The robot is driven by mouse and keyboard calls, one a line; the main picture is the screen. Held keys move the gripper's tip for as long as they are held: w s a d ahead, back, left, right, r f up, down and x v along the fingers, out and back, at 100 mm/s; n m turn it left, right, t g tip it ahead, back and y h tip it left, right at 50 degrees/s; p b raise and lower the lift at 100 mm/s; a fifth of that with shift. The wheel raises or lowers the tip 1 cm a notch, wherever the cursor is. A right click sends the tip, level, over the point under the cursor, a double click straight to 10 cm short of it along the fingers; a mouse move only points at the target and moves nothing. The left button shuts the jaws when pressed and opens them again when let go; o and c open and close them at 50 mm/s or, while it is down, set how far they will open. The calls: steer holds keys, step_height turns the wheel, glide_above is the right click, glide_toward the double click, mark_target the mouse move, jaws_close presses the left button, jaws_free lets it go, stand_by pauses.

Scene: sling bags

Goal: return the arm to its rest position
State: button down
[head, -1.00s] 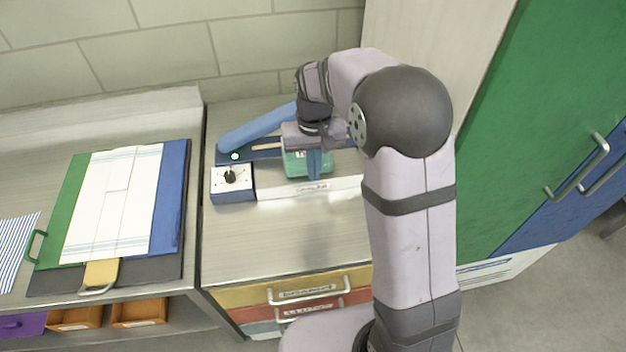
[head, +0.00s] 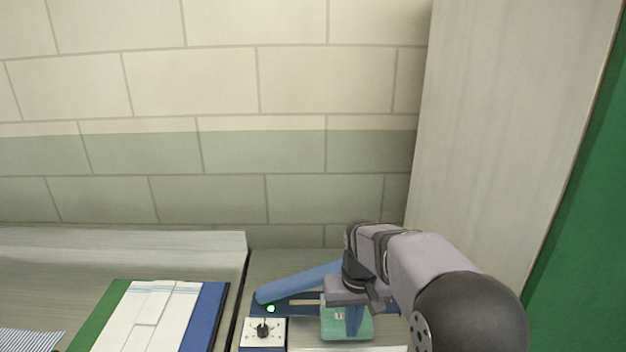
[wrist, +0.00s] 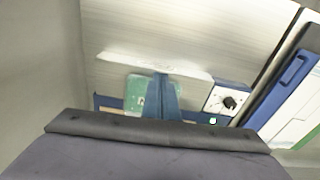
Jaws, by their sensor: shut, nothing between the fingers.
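My gripper (head: 354,322) shows in the head view at the lower right of centre, its blue fingers pointing down. The fingers (wrist: 161,92) also show in the wrist view, shut together and empty. They stand over or in front of a teal-green piece (head: 335,330) with a small label, which shows behind them in the wrist view (wrist: 138,90). I cannot tell if they touch it. My arm reaches in from the lower right.
A blue device with a raised long bar (head: 300,282) and a dial box (head: 264,332) with a green light stands beside the gripper. A board with white cloth (head: 145,315) lies left. A tiled wall (head: 200,90) is behind; a tall panel (head: 500,130) rises right.

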steer(key=s+d+f+g, duration=0.1)
steer(key=s+f, duration=0.6)
steer(key=s, duration=0.3)
steer(key=s+d+r, duration=0.1)
steer(key=s+d, duration=0.3)
steer(key=s, duration=0.7)
steer(key=shift+s+d+r+m, duration=0.15)
steer(key=shift+s+r+m, duration=0.1)
steer(key=shift+r+m, duration=0.15)
